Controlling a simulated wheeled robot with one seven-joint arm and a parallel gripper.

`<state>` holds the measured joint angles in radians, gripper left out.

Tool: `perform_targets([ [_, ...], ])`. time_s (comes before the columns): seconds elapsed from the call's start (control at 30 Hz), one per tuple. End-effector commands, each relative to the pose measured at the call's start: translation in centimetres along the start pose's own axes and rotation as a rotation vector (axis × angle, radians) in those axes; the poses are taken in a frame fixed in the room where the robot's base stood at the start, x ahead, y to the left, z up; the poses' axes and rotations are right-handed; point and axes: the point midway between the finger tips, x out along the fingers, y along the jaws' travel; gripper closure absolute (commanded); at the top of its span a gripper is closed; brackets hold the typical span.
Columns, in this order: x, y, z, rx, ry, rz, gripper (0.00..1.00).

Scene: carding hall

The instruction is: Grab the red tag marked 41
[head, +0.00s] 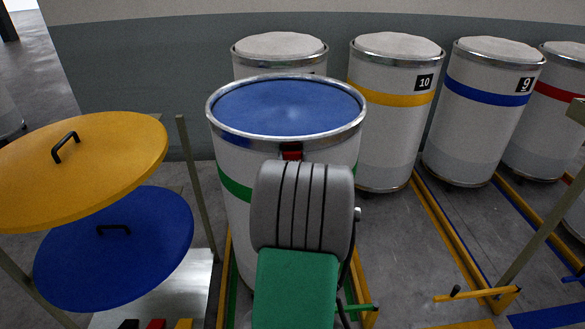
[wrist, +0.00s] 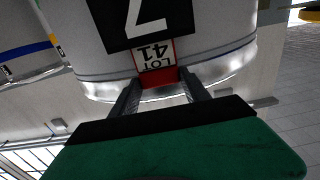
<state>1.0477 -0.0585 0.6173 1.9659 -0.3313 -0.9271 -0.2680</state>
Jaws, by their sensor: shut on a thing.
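The red tag (wrist: 158,78) has a white label reading "LOT 41", seen upside down in the wrist view. It sits at the metal rim of a white can (wrist: 95,55), under a black plate (wrist: 150,14) with a 7. My gripper (wrist: 161,77) has one finger on each side of the tag's red end and is shut on it. In the head view a bit of the red tag (head: 292,153) shows at the front rim of the green-banded can (head: 236,189) with a blue top. My arm hides the fingers there.
More white cans stand behind and right, one with a yellow band (head: 393,97) and one with a blue band (head: 487,93). A yellow lid (head: 105,165) and a blue lid (head: 115,262) jut out at left. Coloured floor rails (head: 450,240) run at right.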

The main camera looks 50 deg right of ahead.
Motion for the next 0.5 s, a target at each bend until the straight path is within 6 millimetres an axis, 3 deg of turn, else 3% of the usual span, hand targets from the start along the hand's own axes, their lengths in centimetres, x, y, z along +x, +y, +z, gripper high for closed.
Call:
perform_targets([
  [0.33, 0.0, 0.01, -0.01, 0.0, 0.0, 0.0, 0.99],
  [0.5, 0.0, 0.01, -0.04, 0.0, 0.001, 0.0, 1.0],
])
